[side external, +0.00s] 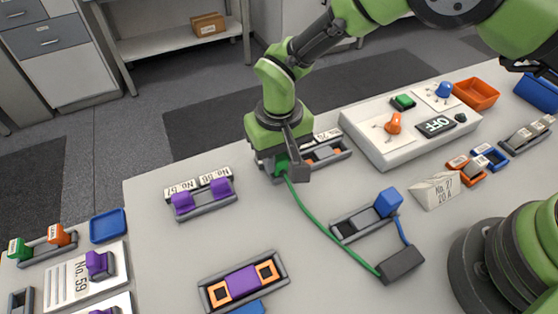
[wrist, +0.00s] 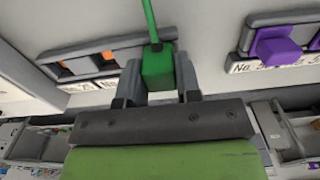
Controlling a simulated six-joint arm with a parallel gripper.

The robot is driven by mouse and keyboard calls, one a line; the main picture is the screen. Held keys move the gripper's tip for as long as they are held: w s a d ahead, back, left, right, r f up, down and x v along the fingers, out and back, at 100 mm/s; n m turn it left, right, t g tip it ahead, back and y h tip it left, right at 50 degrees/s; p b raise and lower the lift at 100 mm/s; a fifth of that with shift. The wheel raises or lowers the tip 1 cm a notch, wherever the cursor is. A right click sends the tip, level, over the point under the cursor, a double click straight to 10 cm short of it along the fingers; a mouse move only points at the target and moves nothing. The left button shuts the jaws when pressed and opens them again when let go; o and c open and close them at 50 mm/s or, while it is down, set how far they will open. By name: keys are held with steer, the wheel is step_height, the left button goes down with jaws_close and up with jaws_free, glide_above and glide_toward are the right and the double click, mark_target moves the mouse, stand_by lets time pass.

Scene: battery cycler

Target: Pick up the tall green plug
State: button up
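The green plug (wrist: 158,68) is a block with a green cable leaving it. In the wrist view it sits between the two fingers of my gripper (wrist: 160,82), with a finger close against each side. In the side external view my gripper (side external: 285,168) is low at a grey holder labelled with a number, and the green plug (side external: 281,165) shows partly beside the fingers. The green cable (side external: 328,231) runs from it to a dark grey box (side external: 401,264) on the table. Whether the plug is still seated in the holder is hidden by the gripper.
A grey holder (side external: 344,154) with orange-edged slots is right beside the gripper. A holder with two purple plugs (side external: 201,199) stands to the left. A blue plug (side external: 388,202) sits in a holder at right. A white control box (side external: 400,146) with switches stands behind. The table between is mostly clear.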

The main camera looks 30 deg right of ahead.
steer(key=shift+c, duration=1)
steer(key=shift+r, duration=0.1)
step_height(320, 180, up, 8)
steer(key=shift+r, duration=0.25)
steer(key=d+f, duration=0.1)
steer(key=d, duration=0.6)
steer(key=shift+a+f, duration=0.15)
steer(key=shift+f, duration=1.65)
steer(key=shift+a+f, duration=0.1)
steer(key=shift+f, duration=1.7)
steer(key=shift+f, duration=0.2)
steer(key=o, duration=1)
